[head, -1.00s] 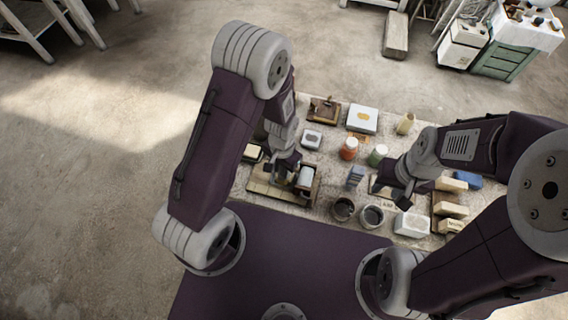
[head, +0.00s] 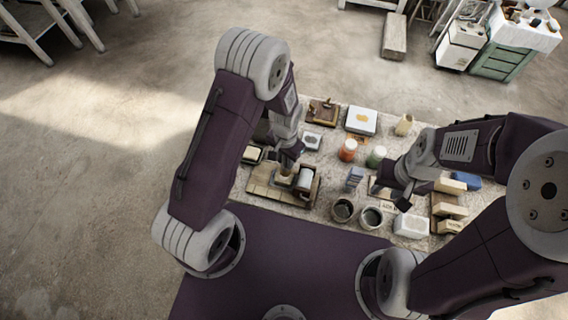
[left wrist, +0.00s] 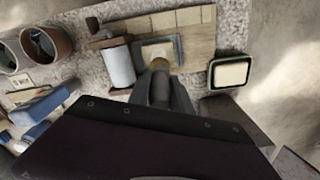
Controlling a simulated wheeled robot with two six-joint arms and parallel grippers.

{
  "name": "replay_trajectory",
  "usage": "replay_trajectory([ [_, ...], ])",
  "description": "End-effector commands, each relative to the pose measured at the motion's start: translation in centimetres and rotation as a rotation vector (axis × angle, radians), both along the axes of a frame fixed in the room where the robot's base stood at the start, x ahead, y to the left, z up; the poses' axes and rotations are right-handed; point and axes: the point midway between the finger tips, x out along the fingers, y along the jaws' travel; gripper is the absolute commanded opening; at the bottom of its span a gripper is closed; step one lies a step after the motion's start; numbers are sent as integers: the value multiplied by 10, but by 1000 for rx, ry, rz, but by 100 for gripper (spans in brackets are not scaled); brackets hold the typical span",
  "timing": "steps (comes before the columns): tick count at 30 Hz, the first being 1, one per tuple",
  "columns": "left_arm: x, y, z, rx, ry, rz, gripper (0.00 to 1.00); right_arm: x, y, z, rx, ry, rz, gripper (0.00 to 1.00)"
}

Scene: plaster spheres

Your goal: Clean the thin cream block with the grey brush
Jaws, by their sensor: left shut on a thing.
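My left gripper (head: 287,160) is shut on a tan knob-like handle (left wrist: 159,65), above a wooden board (left wrist: 198,35) at the table's near left. A grey-edged square with a cream face (left wrist: 147,52) shows just beyond the fingertips. I cannot tell whether it is joined to the handle, or whether this is the grey brush. Cream blocks (head: 452,210) lie on a wooden rack at the right; which is the thin one is unclear. My right gripper (head: 404,202) hangs near the table's right side, its jaws too small to read.
A white roll (left wrist: 119,66) on a stand is close beside the left gripper. A dark-rimmed pad (left wrist: 230,72) lies on its other side. Two dark cups (head: 343,210), a red-orange jar (head: 348,150) and a green jar (head: 376,156) stand mid-table. A white block (head: 411,225) is near the front.

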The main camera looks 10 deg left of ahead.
Motion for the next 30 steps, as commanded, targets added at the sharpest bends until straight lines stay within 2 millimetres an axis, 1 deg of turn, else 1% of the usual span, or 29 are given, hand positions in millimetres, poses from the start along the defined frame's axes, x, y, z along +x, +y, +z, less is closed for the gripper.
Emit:
replay_trajectory([
  [3, 6, 0, 0, 0, 0, 0, 0, 0, 0, 0, 0, 0, 0, 36],
  [11, 6, 0, 0, 0, 0, 0, 0, 0, 0, 1, 0, 0, 0, 36],
  [16, -8, 0, 11, 0, 0, 0, 0, 0, 0, 11, 0, 0, 0, 36],
  [20, -17, 0, 15, 0, 1, 0, 0, 0, 0, 14, 0, 0, 0, 36],
  [28, -18, 0, 14, 0, -1, 0, 0, 0, 0, 13, 0, 0, 0, 36],
  [30, -18, 1, 11, 0, 0, 0, 0, 0, 0, 12, 0, 0, 0, 36],
])
